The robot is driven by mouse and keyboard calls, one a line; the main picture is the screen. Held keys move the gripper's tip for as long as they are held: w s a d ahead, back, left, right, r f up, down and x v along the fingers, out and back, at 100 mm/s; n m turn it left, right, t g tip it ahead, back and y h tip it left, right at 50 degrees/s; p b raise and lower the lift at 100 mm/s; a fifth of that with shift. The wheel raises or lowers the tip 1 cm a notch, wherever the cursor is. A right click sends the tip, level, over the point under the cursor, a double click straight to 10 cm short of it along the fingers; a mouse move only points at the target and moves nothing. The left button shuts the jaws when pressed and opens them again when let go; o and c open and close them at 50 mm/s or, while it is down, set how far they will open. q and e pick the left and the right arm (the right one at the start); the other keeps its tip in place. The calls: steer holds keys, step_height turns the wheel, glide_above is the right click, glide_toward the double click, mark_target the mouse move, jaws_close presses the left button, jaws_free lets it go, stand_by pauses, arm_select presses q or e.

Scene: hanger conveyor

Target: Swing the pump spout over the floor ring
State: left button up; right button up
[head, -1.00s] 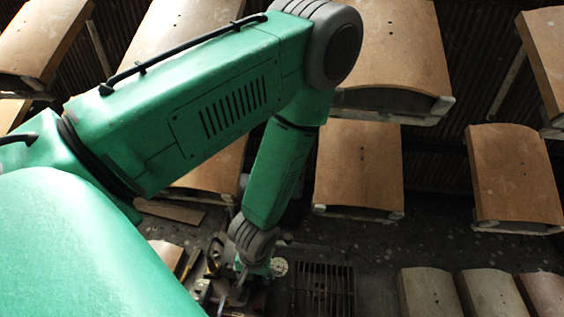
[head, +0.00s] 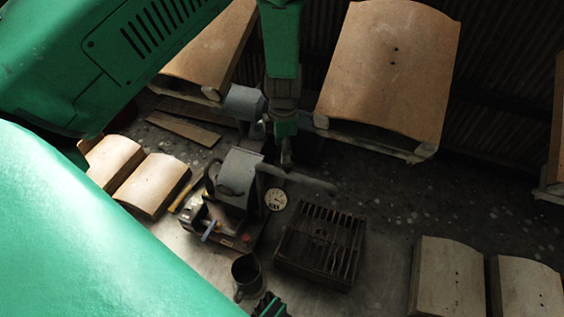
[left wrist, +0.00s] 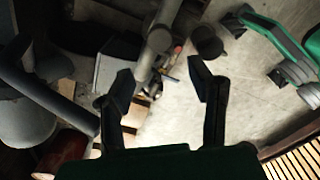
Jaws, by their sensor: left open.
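The grey pump (head: 236,178) stands on a dark base, and its pipe-like spout (head: 312,183) points right, toward the slatted grate. My left gripper (head: 286,156) hangs just above the spout near the pump body. In the left wrist view my left gripper (left wrist: 163,86) is open with nothing clamped; a grey pipe (left wrist: 156,42), likely the spout, runs between and beyond its fingertips. Contact cannot be told.
A slatted grate (head: 318,246) lies right of the pump. A round dial (head: 276,199) and a dark mug (head: 247,272) are near it.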

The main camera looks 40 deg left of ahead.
mark_target(295, 175)
arm_select(q)
steer(key=shift+w+d+r+n, duration=0.3)
steer(key=shift+w+d+r, duration=0.05)
steer(key=shift+d, duration=0.25)
steer(key=shift+d+f+b, duration=0.15)
steer(key=shift+f+b, duration=0.15)
steer(key=shift+f, duration=0.1)
steer(key=f+b, duration=0.1)
steer(key=f, duration=0.1)
steer(key=f+b, duration=0.1)
steer(key=f, duration=0.1)
steer(key=f+b, duration=0.1)
steer(key=f, duration=0.1)
steer(key=shift+a+f, duration=0.4)
steer(key=shift+d+r, duration=0.15)
steer(key=shift+d, duration=0.15)
steer(key=shift+c, duration=0.5)
jaws_close()
steer(key=shift+a, duration=0.15)
arm_select(e)
steer(key=f, duration=0.3)
steer(key=shift+d+f, duration=0.35)
